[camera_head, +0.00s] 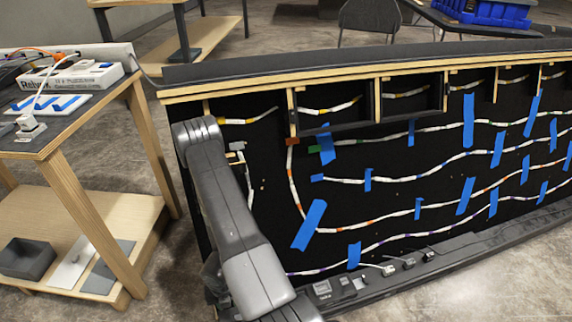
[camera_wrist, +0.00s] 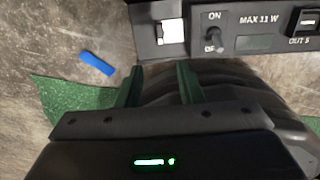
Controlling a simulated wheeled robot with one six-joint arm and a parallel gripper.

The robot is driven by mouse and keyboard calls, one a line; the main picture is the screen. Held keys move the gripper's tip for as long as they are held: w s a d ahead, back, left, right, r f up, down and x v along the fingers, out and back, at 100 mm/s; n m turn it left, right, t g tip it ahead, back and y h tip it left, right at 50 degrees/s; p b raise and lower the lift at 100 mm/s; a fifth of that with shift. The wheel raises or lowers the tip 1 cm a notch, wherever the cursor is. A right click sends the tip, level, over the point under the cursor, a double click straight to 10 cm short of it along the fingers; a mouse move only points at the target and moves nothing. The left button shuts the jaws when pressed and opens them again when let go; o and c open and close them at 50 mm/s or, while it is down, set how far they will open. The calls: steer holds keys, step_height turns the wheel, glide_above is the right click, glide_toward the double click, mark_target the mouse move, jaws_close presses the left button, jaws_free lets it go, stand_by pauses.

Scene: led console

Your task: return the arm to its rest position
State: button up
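My gripper (camera_wrist: 158,72) shows in the wrist view as two green fingers with a clear gap between them. It is open and nothing is seen between the fingers. The fingertips are just below a dark control panel (camera_wrist: 245,44) in the picture; I cannot tell whether they touch it. The panel has a white square button (camera_wrist: 170,32), an ON/OFF toggle switch (camera_wrist: 212,38) and a socket marked OUT 5 (camera_wrist: 305,22). In the head view my grey arm (camera_head: 228,205) reaches down in front of the black LED console (camera_head: 375,165); my gripper is hidden there.
A wooden table (camera_head: 105,95) with a power strip (camera_head: 72,76) stands left of the console. A ledge (camera_head: 450,250) with plugs and switches runs along the console's foot. A chair (camera_head: 368,16) and a blue crate (camera_head: 490,10) are behind. Floor is clear at bottom right.

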mark_target(233, 316)
step_height(233, 316, down, 14)
steer(key=b, duration=1)
steer(key=shift+r, duration=0.2)
steer(key=shift+r+n+p, duration=0.5)
steer(key=shift+p, duration=0.1)
steer(key=n+p, duration=0.1)
steer(key=n, duration=0.3)
steer(key=shift+d, duration=0.1)
steer(key=n+p, duration=0.1)
steer(key=n, duration=0.2)
steer(key=shift+w+n+p, duration=0.1)
steer(key=shift+n+p, duration=0.2)
steer(key=shift+p, duration=0.05)
steer(key=n+p, duration=0.2)
steer(key=n, duration=0.4)
steer(key=shift+w+f+n, duration=0.1)
steer(key=shift+w+n, duration=0.05)
steer(key=shift+n, duration=0.25)
